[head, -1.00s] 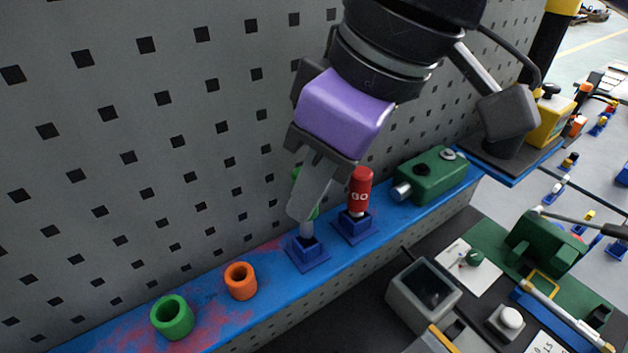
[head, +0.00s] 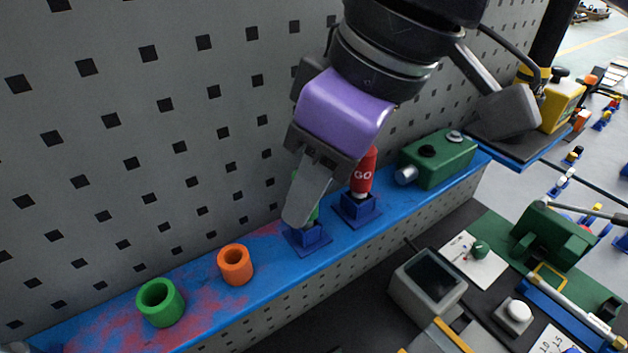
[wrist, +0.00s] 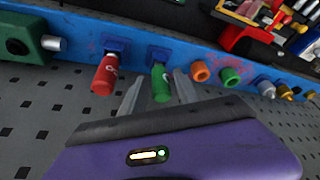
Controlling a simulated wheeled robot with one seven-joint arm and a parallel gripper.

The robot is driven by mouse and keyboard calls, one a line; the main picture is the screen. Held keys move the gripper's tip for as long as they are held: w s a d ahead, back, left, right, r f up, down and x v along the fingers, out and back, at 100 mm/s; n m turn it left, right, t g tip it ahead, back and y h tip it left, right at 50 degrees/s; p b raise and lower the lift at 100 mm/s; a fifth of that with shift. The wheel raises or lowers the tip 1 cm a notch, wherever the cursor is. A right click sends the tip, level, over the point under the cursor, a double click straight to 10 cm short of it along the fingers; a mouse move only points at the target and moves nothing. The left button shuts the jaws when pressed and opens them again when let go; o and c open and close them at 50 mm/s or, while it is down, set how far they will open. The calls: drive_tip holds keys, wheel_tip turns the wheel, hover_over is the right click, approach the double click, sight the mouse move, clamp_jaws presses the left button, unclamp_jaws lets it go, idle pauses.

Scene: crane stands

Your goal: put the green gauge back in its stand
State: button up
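The green gauge (wrist: 161,83) stands upright at its blue stand (head: 308,238), its lower end down in the stand's block. In the head view it is mostly hidden behind a finger of my gripper (head: 305,200). In the wrist view my gripper (wrist: 158,88) has one finger on each side of the gauge, with a narrow gap showing on both sides, so it looks open around it. The red gauge (head: 363,172), marked GO, stands in the neighbouring blue stand (head: 357,210), close beside my gripper; it also shows in the wrist view (wrist: 104,75).
An orange ring (head: 235,265) and a green ring (head: 160,302) sit on the blue shelf (head: 265,285) to the left. A green box (head: 438,160) stands to the right. A grey pegboard wall (head: 120,120) rises close behind. A grey bin (head: 428,287) is below.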

drive_tip(key=shift+o, duration=0.5)
drive_tip(key=p+v, duration=0.2)
drive_tip(key=v, duration=0.3)
drive_tip(key=shift+p, duration=0.3)
